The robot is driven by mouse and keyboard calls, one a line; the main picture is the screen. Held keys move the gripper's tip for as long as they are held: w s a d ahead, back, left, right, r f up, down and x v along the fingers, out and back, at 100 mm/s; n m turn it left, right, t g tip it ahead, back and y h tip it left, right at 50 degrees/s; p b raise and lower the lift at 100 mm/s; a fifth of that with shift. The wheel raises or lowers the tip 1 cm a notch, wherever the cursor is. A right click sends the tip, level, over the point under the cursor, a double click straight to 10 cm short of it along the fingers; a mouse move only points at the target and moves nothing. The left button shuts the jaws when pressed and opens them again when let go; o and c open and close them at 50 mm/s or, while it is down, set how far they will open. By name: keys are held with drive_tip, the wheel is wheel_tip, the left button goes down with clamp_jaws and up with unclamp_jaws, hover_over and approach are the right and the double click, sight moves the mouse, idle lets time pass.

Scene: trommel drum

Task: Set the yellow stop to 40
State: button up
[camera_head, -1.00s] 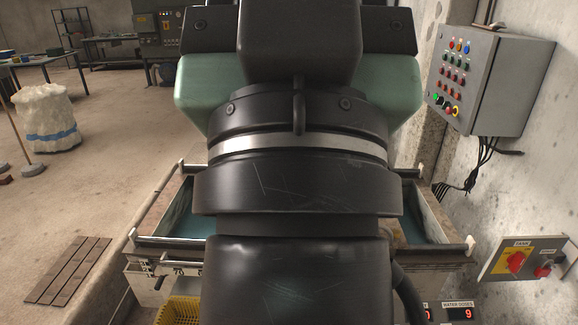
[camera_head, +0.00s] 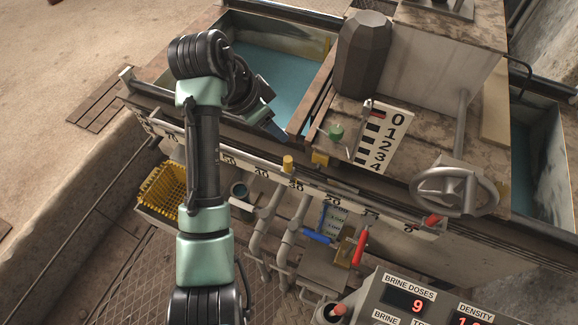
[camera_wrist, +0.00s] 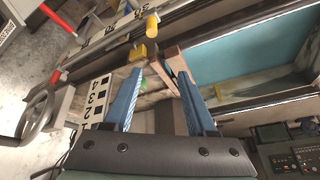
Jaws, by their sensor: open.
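The yellow stop (camera_head: 288,162) is a small upright yellow cylinder on the rail along the tank's front, close to the 30 mark of the scale (camera_head: 262,172). It also shows in the wrist view (camera_wrist: 152,25) beside the printed 30. A yellow block (camera_head: 320,158) sits close by, behind the rail; it also shows in the wrist view (camera_wrist: 138,52). My gripper (camera_head: 274,130) is over the tank's inner edge, apart from the stop. In the wrist view its two blue fingers (camera_wrist: 161,78) are spread and empty.
A dark cylinder (camera_head: 362,55), a green knob (camera_head: 336,132), a 0-to-4 plate (camera_head: 383,138) and a handwheel (camera_head: 455,190) stand right of the stop. Red and blue levers (camera_head: 360,246) hang below the rail. A yellow basket (camera_head: 163,188) is at the left front.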

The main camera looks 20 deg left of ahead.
drive_tip(key=g, duration=0.1)
approach(285, 158)
drive_tip(key=b+x, duration=0.3)
drive_tip(key=x, duration=0.8)
drive_tip(key=shift+w+d+f+b, duration=0.1)
drive_tip(key=shift+f+b, duration=0.2)
drive_tip(key=shift+b, duration=0.1)
clamp_jaws()
idle(0.7)
